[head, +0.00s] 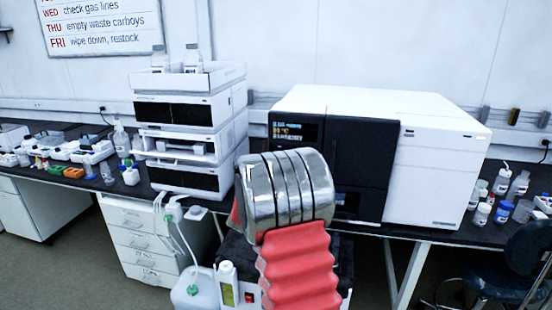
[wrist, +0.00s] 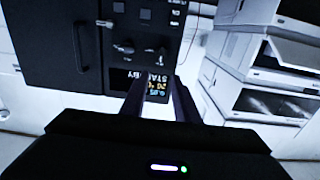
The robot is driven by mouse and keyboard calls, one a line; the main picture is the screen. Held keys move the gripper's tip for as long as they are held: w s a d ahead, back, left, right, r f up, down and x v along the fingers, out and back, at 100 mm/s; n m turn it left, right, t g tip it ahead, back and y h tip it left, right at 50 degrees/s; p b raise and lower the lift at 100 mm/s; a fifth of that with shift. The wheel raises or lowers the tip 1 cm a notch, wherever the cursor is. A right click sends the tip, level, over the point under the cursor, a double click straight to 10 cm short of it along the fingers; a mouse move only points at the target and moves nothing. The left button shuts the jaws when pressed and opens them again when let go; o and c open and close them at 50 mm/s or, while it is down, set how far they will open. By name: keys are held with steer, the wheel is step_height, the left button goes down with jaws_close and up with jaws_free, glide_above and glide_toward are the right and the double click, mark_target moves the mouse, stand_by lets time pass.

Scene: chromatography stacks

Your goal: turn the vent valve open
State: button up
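The black front panel (head: 366,155) of the big white instrument (head: 436,160) stands right of centre in the head view, with a lit display (head: 295,131). My arm hides part of its lower front. In the wrist view the panel (wrist: 40,70) appears upside down, with the display (wrist: 155,82) reading STANDBY. Two small valve-like fittings, one left (wrist: 124,47) and one right (wrist: 157,50), sit beyond the display; I cannot tell which is the vent valve or how it is set. My gripper (wrist: 160,92) points at the panel, fingers apart, nothing seen between them. The head view hides it.
A white module stack (head: 190,130) stands left of the instrument and shows at the right in the wrist view (wrist: 265,65). The dark bench (head: 70,175) carries small bottles on both sides. A carboy (head: 195,290) stands below. A dark stool (head: 525,250) is at right.

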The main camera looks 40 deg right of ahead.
steer(key=x, duration=1.3)
steer(key=shift+w+d, duration=0.25)
steer(key=shift+w, duration=0.1)
jaws_close()
stand_by(0.4)
